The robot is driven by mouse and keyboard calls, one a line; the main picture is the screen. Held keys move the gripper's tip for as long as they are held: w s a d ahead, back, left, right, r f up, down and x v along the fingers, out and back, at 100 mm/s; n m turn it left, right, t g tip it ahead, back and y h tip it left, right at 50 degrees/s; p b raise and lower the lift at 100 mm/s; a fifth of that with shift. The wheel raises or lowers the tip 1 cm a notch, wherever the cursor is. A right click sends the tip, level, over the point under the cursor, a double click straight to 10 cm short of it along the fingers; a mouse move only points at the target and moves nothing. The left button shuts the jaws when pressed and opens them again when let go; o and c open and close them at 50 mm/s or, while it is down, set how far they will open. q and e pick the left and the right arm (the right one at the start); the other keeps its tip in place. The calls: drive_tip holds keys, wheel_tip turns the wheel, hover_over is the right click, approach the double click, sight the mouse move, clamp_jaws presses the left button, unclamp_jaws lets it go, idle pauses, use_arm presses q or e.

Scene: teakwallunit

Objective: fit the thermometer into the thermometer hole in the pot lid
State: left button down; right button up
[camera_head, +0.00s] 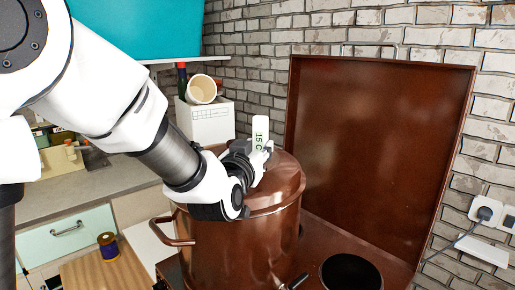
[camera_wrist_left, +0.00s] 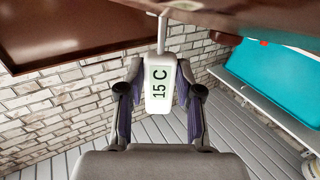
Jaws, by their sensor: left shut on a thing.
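My left gripper (camera_head: 259,154) is shut on the thermometer's body, a finger on each side. The brown pot lid (camera_head: 286,182) sits on the large copper-brown pot (camera_head: 240,250). The gripper and arm cover part of the lid. The hole is hidden, and I cannot tell whether the stem is in it. My right gripper is out of view.
A raised brown panel (camera_head: 380,150) stands behind and right of the pot. A dark round burner (camera_head: 350,272) lies at front right. A white box (camera_head: 206,121) with a tilted cup (camera_head: 202,89) is behind the pot. A thread spool (camera_head: 108,246) stands lower left.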

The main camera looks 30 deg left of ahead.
use_arm(q)
drive_tip(key=shift+f+b, duration=0.55)
drive_tip(key=shift+f, duration=0.15)
drive_tip(key=c, duration=0.7)
unclamp_jaws()
